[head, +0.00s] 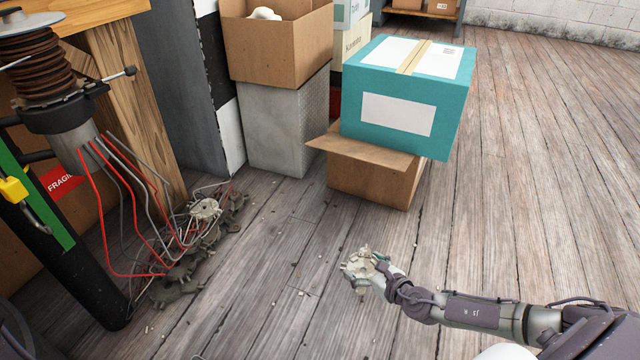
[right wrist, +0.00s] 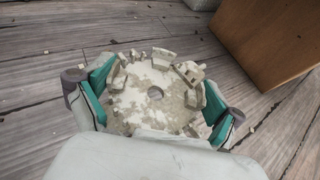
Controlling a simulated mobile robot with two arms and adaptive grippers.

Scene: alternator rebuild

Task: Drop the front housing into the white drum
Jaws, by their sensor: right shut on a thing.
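My right gripper (head: 364,270) reaches in from the lower right in the head view, above the wooden floor. It is shut on the front housing (head: 360,266), a worn, pale metal disc with a ragged rim. I cannot make out a white drum in either view. My left gripper is not in view.
A teal box (head: 398,115) rests on an open cardboard box (head: 370,185) beyond the gripper. Metal parts (head: 205,208) and loose wires lie on the floor at left, below a hanging coil device (head: 75,140). A grey metal bin (head: 285,130) stands behind. Floor at right is clear.

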